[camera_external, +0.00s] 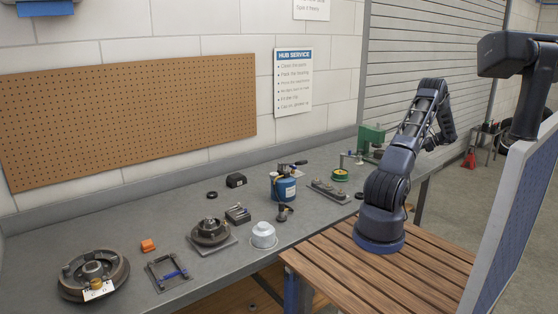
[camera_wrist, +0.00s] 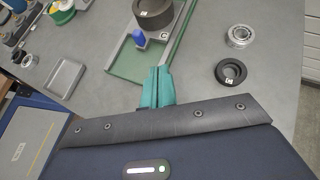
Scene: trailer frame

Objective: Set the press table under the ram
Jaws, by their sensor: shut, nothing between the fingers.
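A green press (camera_external: 371,141) stands at the far end of the bench in the external view. In the wrist view, a green frame (camera_wrist: 124,57) with a raised edge lies below my gripper, apparently the press base. A dark round block (camera_wrist: 155,12) and a small blue piece (camera_wrist: 139,37) sit on it. I cannot clearly tell the press table or the ram from these parts. My gripper (camera_wrist: 157,76) shows as teal fingers, shut and empty, over the near edge of the green frame. In the external view, my arm hides the gripper.
A bearing (camera_wrist: 240,36) and a black ring (camera_wrist: 230,73) lie right of the frame; a grey tray (camera_wrist: 66,77) lies left.

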